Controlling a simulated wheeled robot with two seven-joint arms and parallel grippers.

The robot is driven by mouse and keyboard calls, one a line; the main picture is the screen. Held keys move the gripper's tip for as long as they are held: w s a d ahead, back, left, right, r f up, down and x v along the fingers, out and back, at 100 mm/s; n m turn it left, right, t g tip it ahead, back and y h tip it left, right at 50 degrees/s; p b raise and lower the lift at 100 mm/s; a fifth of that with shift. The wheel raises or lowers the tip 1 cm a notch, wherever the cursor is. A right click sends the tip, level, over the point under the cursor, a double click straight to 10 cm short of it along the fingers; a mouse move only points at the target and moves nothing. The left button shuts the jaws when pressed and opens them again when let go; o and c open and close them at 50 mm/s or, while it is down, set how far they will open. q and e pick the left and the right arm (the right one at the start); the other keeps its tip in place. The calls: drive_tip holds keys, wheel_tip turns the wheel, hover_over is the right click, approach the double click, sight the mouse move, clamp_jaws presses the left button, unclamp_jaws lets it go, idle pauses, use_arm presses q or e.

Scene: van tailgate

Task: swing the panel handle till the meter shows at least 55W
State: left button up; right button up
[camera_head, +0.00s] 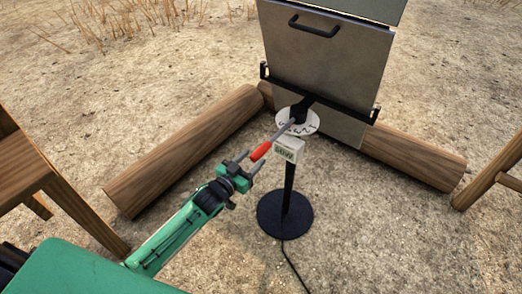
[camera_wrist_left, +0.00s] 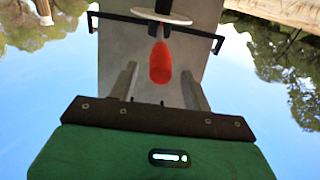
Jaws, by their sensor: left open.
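The panel handle (camera_head: 262,151) is a metal rod with a red grip. It runs from the pivot at the round white dial down and left towards my left gripper (camera_head: 246,167). My left gripper is open, with its fingers short of the red grip's end. In the left wrist view the red grip (camera_wrist_left: 160,62) hangs ahead of and between the two open fingers (camera_wrist_left: 160,90). The white dial (camera_head: 304,122) sits under the grey panel. The small meter box (camera_head: 287,150) is on the black stand; its reading is too small to read. My right gripper is not in view.
A black round base (camera_head: 285,214) with a cable stands on sandy ground. Logs (camera_head: 185,150) lie left and right of it. Wooden furniture (camera_head: 25,165) stands at the left and right edges.

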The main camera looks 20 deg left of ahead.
sight(266, 146)
use_arm(q)
drive_tip(key=shift+x, duration=2.7)
clamp_jaws()
